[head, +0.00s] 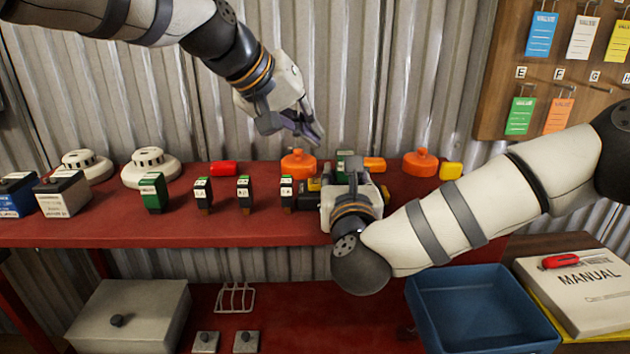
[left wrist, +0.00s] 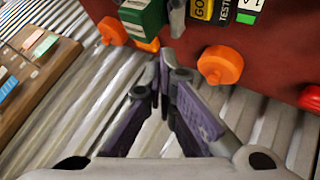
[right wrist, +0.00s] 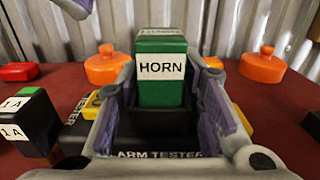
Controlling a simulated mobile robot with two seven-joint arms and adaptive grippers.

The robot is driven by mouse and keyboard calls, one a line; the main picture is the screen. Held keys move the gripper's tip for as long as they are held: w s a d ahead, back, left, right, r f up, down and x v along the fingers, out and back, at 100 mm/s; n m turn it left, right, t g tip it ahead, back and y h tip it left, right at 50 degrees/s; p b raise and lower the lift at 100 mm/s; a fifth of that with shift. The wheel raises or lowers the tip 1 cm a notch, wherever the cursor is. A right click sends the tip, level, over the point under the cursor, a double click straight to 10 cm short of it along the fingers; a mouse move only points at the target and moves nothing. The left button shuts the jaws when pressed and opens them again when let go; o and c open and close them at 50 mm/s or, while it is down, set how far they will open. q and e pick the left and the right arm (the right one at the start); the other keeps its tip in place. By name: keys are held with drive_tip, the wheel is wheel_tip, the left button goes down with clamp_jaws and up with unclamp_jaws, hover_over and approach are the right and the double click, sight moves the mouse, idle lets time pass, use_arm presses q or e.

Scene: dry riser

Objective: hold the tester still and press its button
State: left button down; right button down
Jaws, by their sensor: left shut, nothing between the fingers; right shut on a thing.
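The black alarm tester (right wrist: 160,154) stands on the red shelf with a green HORN module (right wrist: 161,80) upright in its socket. In the head view my right gripper (head: 354,172) hides most of the tester. My left gripper (head: 318,139) is shut and empty, in the air above and behind the tester; its closed fingertips show in the left wrist view (left wrist: 165,78).
Other labelled modules (head: 244,194) stand left of the tester on the red shelf (head: 120,226). Orange round caps (head: 298,163) (head: 420,163) flank it toward the back. White detectors (head: 150,167) stand at left. A blue bin (head: 478,300) and manual (head: 580,290) are lower right.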

drive_tip(key=c, duration=1)
unclamp_jaws()
drive_tip(key=shift+c, duration=0.2)
